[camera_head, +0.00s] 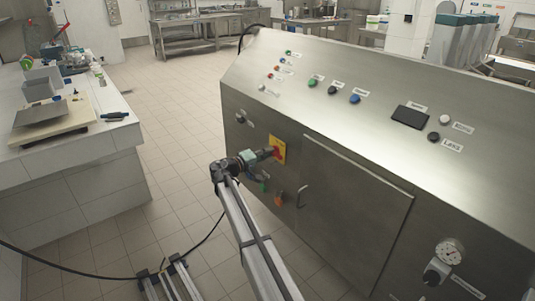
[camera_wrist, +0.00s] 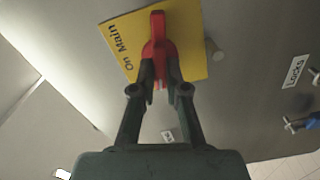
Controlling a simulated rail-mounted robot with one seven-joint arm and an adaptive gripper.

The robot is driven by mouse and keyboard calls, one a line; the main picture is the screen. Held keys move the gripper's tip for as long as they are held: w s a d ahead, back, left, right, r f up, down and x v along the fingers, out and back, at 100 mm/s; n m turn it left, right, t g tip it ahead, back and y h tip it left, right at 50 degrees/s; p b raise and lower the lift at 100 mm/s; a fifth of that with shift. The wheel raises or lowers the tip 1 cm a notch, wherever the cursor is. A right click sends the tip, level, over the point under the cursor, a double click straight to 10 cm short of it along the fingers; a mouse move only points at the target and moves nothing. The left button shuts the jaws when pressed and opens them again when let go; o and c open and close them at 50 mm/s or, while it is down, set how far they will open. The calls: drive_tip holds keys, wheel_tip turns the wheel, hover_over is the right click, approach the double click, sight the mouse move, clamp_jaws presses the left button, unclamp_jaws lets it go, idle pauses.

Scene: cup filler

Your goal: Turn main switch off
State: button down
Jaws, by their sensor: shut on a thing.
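The main switch is a red handle (camera_wrist: 158,32) on a yellow plate (camera_wrist: 187,22) marked "On Main" in the wrist view. In the head view, the yellow plate (camera_head: 280,143) sits on the left part of the steel cabinet front, with the red handle (camera_head: 275,152) partly hidden by my gripper. My gripper (camera_wrist: 160,75) is shut on the red handle, with one finger on each side of its lower end. My gripper also shows in the head view (camera_head: 262,154), reaching the switch from the left.
The steel cabinet (camera_head: 350,150) carries several buttons, a dark display (camera_head: 409,117) and a gauge (camera_head: 449,251). A black knob (camera_head: 241,117) lies up-left of the switch. Green (camera_head: 264,186) and orange (camera_head: 279,198) parts sit below it. A tiled counter (camera_head: 75,165) stands left, across open floor.

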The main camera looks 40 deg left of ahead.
drive_tip(key=shift+n, duration=1.3)
drive_tip(key=c, duration=1.2)
unclamp_jaws()
drive_tip(key=v, duration=1.2)
drive_tip(key=shift+f+n, duration=0.15)
drive_tip(key=shift+n, duration=0.15)
